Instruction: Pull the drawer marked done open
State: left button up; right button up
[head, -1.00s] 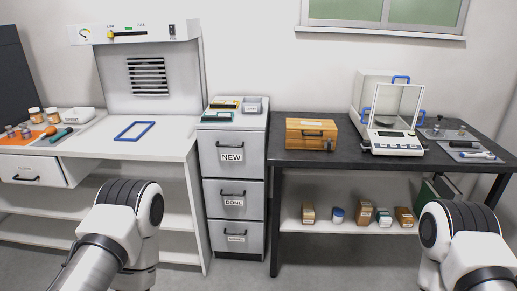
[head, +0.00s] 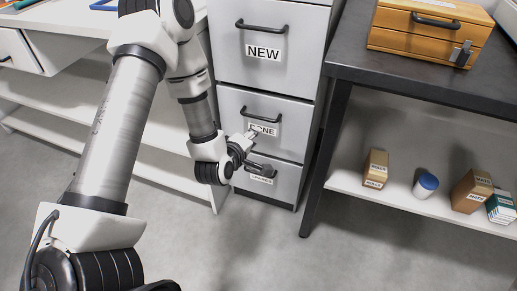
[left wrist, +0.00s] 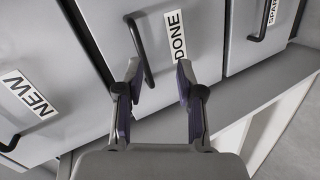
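The drawer marked DONE (head: 233,101) is the middle one in the grey cabinet and looks shut, its front flush with the others. Its dark bar handle (head: 261,115) sits above the DONE label (head: 266,128). My left gripper (head: 257,152) is in front of the drawer's lower part and hides a bit of the label. In the left wrist view the gripper (left wrist: 158,76) is open and empty-handed. The handle (left wrist: 138,50) reaches down between its fingers, nearer the left finger; contact cannot be told. My right gripper is not in view.
The NEW drawer (head: 285,67) is above and a lower drawer (head: 284,178) is below, both with handles. A dark table (head: 420,75) with a wooden box (head: 425,38) stands on the right; its shelf holds boxes and a jar (head: 425,185). The floor before the cabinet is clear.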

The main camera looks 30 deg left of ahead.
aim_at(257, 117)
pick_arm(q)
jog(key=w+a+n+b, duration=0.1)
jog(key=w, duration=0.2)
jog(key=w+a+n+t+y+b, duration=0.1)
jog(key=w+a, duration=0.1)
jog(key=w, duration=0.1)
jog(key=w+a+n+t+b, duration=0.1)
jog(key=w, duration=0.2)
jog(key=shift+w+a+f+n+b, duration=0.2)
jog(key=shift+a+f+n+b, duration=0.1)
jog(key=shift+a+f+b, duration=0.1)
grip_shut()
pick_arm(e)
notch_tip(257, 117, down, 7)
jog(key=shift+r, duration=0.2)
